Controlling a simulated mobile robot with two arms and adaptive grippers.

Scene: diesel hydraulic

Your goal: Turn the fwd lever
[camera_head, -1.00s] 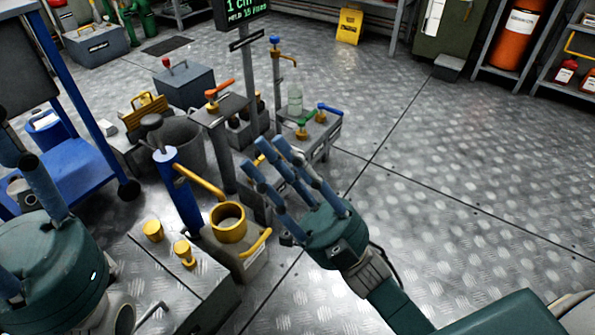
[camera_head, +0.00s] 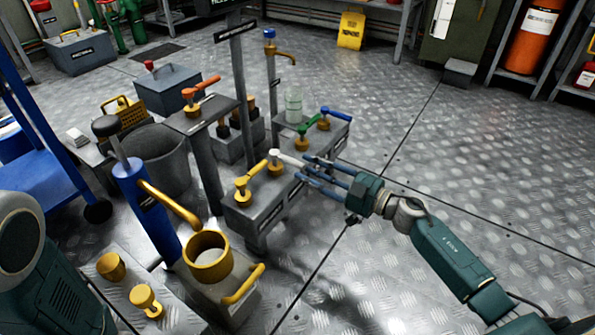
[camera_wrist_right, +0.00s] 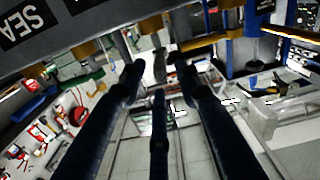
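A grey lever box (camera_head: 262,203) stands in the middle of the head view with a yellow lever (camera_head: 250,178) and a white-handled lever (camera_head: 284,159) on top. Which lever is fwd I cannot tell, as the labels are too small to read. My right gripper (camera_head: 308,172) has its blue fingers spread and holds nothing visible. The right wrist view shows the fingers (camera_wrist_right: 160,85) apart, under a dark box edge with part of a label, "SEA". My left gripper is not in view.
A red lever (camera_head: 202,88) is on a post to the left. A blue hand pump (camera_head: 148,212) and a yellow cup (camera_head: 208,258) stand in front. Floor at right is clear.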

